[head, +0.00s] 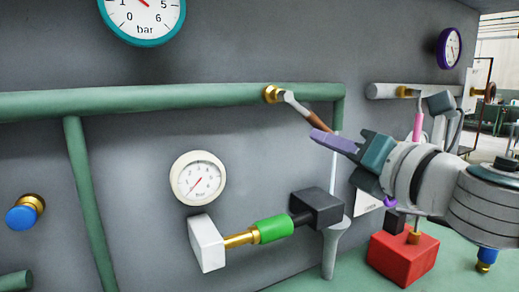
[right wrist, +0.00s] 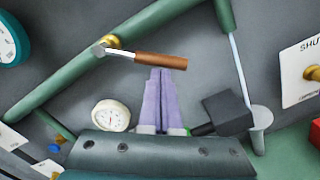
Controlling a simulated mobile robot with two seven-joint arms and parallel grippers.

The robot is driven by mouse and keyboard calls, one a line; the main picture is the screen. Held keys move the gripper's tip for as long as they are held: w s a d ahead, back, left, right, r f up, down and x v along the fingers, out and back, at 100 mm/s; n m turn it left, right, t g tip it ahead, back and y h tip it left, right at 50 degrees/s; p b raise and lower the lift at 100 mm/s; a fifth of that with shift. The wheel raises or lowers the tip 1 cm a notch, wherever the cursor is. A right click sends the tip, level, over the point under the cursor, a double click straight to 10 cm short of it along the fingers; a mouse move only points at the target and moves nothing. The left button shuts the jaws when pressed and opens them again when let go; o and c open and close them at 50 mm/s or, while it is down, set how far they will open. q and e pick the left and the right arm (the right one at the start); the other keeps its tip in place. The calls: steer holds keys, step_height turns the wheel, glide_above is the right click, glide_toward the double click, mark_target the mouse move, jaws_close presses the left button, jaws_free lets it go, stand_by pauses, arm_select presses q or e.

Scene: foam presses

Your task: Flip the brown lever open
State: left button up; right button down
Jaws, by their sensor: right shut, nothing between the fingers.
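The brown lever (head: 318,118) sticks out from a brass valve (head: 273,94) on the green pipe, slanting down to the right on a grey metal arm. The lever also shows in the right wrist view (right wrist: 160,61), its brown grip lying across just beyond the fingertips. My right gripper (head: 322,136) comes in from the right with its purple fingers shut and empty. In the right wrist view its fingertips (right wrist: 160,72) are together, close under the brown grip. I cannot tell whether they touch it. My left gripper is not in view.
The green pipe (head: 180,98) runs along the grey wall. Below it are a white gauge (head: 198,178) and a green-collared fitting (head: 273,229) ending in a dark block (head: 318,207). A red box (head: 402,258) stands below my right arm. A pink-handled lever (head: 417,126) hangs behind it.

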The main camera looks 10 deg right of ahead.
steer(key=shift+w+d+r+n+p, duration=0.25)
steer(key=shift+d+r+n, duration=0.35)
steer(key=shift+n, duration=0.4)
steer(key=shift+w+d+r+n+y+p, duration=0.2)
steer(key=shift+r+n+p, duration=0.3)
steer(key=shift+n, duration=0.45)
steer(key=shift+s+d+r+n+y+p, duration=0.1)
steer(key=shift+d+r+n+p, duration=0.15)
steer(key=shift+r+n, duration=0.5)
steer(key=shift+w+d+r+n+y+p, duration=0.1)
steer(key=shift+d+r+n+p, duration=0.25)
steer(key=shift+n, duration=0.75)
steer(key=shift+a, duration=0.1)
